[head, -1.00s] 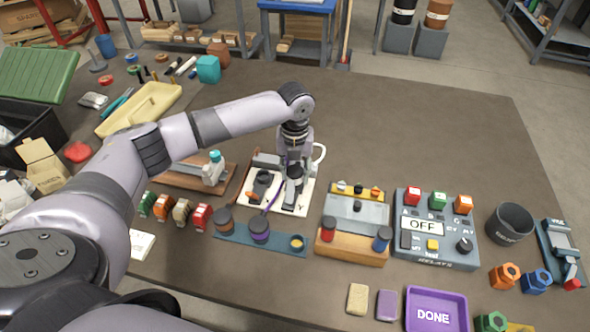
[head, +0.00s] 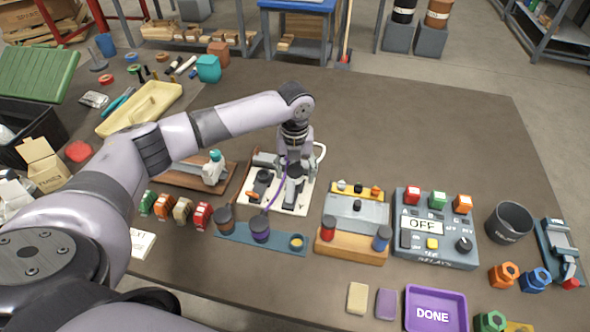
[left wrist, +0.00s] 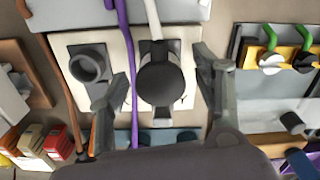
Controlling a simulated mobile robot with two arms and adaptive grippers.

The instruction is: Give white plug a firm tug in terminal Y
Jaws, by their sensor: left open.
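A cream terminal board (head: 303,207) lies on the bench below my left gripper (head: 291,186). In the left wrist view, the left gripper (left wrist: 162,110) is open, with one finger on each side of a dark round terminal or plug body (left wrist: 160,83) and apart from it. A white lead (left wrist: 153,20) runs from that body, and in the head view it loops out at the right of the gripper. An empty-looking dark round socket (left wrist: 89,66) is left of it. The purple cable (left wrist: 124,60) passes between the left finger and the dark body.
A blue strip (head: 280,243) with brown and purple spools stands in front of the board. A wood-based fixture (head: 350,250) and a grey relay box (head: 437,245) reading OFF stand to the right. Brown wood and a small vise are left.

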